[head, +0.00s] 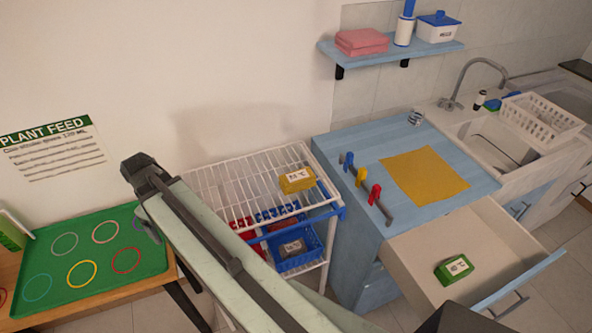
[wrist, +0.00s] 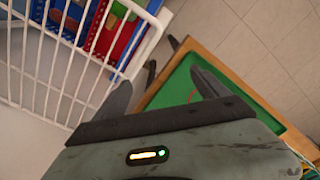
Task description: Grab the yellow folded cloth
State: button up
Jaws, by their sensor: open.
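A flat yellow cloth (head: 425,174) lies on the light-blue counter top (head: 350,140), at the right in the head view. I cannot tell from here how it is folded. My gripper (wrist: 160,79) shows in the wrist view with its two dark fingers apart and nothing between them. It is over the area between the white wire rack and the green tray, away from the cloth. The cloth is not in the wrist view.
A white wire rack (head: 235,190) holds a labelled yellow block (head: 297,180). Coloured clips (head: 361,178) stand at the counter's left edge. An open drawer (head: 420,245) holds a green block (head: 453,269). A green tray (head: 60,290) is at left; a shelf (head: 385,60) holds pink cloth (head: 361,41).

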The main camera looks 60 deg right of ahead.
jog(key=s+d+r+n+p, duration=0.1)
jog(key=s+d+r+n, duration=0.15)
jog(key=d, duration=0.85)
jog(key=s+d+r+n, duration=0.15)
jog(key=s+d, duration=0.25)
jog(key=d, duration=0.6)
notch_tip(320, 180, up, 2)
jog(key=n+p, duration=0.2)
jog(key=n, duration=0.3)
send_over(297, 175)
jog(key=shift+a, duration=0.1)
notch_tip(297, 175, down, 8)
jog(key=b, duration=0.7)
jog(key=shift+s+b, duration=0.1)
jog(key=shift+b, duration=0.3)
jog(key=shift+r, duration=0.15)
jog(key=shift+c, duration=0.3)
jog(key=c, duration=1.5)
